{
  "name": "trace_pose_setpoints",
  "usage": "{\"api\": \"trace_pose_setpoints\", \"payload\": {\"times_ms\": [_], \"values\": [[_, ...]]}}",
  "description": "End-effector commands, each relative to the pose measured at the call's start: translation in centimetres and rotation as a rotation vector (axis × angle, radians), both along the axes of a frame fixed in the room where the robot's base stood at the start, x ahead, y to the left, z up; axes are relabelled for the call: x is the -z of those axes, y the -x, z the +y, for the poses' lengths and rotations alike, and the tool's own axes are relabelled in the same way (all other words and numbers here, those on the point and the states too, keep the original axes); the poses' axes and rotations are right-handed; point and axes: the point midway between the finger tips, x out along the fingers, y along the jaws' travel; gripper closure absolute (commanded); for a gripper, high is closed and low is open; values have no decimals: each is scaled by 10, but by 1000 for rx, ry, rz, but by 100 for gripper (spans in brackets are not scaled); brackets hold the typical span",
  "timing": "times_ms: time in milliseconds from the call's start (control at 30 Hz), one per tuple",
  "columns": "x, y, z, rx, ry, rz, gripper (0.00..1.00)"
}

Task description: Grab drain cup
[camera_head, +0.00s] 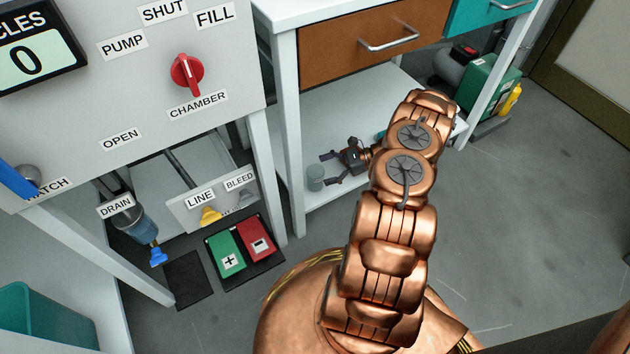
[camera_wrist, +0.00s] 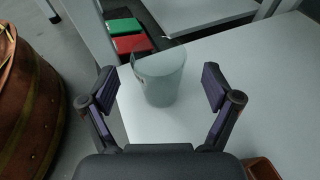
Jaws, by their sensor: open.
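The drain cup, a small translucent grey-green cup (camera_head: 315,177), stands upright on the lower white shelf of the bench. In the wrist view the cup (camera_wrist: 160,78) is just beyond the fingertips, centred between them. My gripper (camera_head: 332,169) is open and points left toward the cup. In the wrist view my gripper (camera_wrist: 167,84) has a finger on each side with a gap around the cup, and nothing is held. I cannot tell whether the fingertips reach past the cup's near wall.
The bench leg (camera_head: 290,135) stands just left of the cup. The shelf (camera_head: 335,110) is mostly clear around it. A brown drawer (camera_head: 345,52) hangs above. A panel with a red knob (camera_head: 187,75) and green and red pedals (camera_head: 241,247) are on the left.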

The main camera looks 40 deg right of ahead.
Motion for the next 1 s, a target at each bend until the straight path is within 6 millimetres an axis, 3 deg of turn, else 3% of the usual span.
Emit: {"api": "trace_pose_setpoints", "payload": {"times_ms": [267, 600, 1000], "values": [[11, -13, 30, -6, -3, 1, 11], [11, -16, 34, -3, -1, -1, 11], [11, -16, 34, -4, -1, 0, 53]]}}
